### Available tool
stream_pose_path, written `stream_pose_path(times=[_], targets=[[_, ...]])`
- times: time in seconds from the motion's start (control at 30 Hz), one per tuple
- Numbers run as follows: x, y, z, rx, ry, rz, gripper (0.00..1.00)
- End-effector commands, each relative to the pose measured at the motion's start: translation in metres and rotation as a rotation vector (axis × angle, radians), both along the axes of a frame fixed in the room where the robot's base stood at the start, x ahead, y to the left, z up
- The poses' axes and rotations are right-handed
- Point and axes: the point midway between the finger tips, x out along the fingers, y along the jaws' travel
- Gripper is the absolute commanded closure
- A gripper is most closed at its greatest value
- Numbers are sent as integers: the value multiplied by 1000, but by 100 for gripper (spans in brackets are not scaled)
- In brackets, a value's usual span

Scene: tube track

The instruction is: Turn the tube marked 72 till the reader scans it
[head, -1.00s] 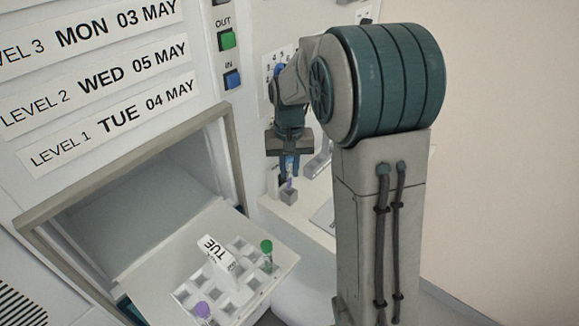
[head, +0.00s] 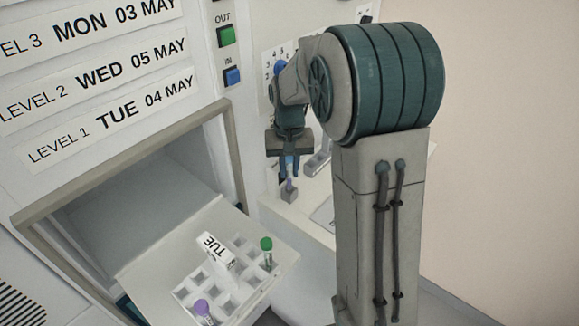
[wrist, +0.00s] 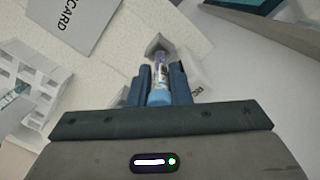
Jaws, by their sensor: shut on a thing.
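My gripper (head: 288,166) hangs over a small grey holder block (head: 289,195) on the white ledge. It is shut on a tube (wrist: 160,82) with a blue cap, which stands roughly upright with its lower end at the block (wrist: 157,45). In the wrist view the cap sits between the two fingers (wrist: 160,88), and part of a coloured label shows below it. I cannot read a number on the tube. A pale part with partly hidden lettering (wrist: 196,78) stands beside the tube; whether it is the reader is not clear.
An open drawer holds a white rack (head: 222,284) with a purple-capped tube (head: 202,308), a green-capped tube (head: 266,250) and a TUE tag (head: 214,246). Green (head: 226,35) and blue (head: 232,76) buttons are on the cabinet wall. A card plate (wrist: 75,20) lies near the block.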

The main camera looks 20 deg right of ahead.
Motion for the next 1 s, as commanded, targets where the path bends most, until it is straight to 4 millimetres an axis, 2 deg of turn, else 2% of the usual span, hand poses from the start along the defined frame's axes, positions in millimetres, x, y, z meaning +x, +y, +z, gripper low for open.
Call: stream_pose_path(times=[0.27, 0.8, 1.0], targets=[[0, 0, -9, 0, 1, 0, 98], [0, 0, 11, 0, -1, 0, 98], [0, 0, 12, 0, 0, 0, 98]])
